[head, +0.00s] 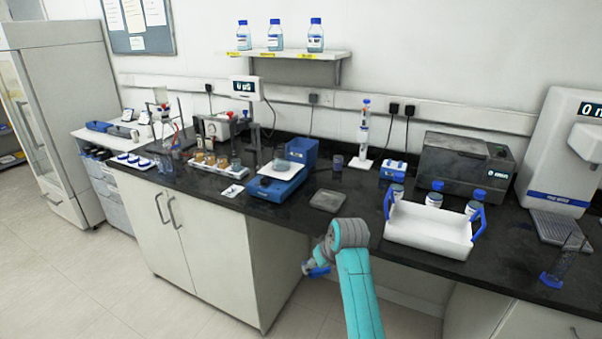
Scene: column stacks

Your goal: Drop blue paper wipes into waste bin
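My gripper (312,269) is at the end of my teal and grey arm, low in front of the bench's front edge. It is small and partly hidden by my wrist, so I cannot see whether its fingers are open or shut. No other blue wipes can be made out. No waste bin can be identified in the head view.
The black bench top (330,178) holds a blue box (301,151), a blue balance (277,188), a grey square pad (328,200) and a white tray with blue handles (428,232). A blue-based cylinder (560,262) stands at right. Floor (75,285) at left is clear.

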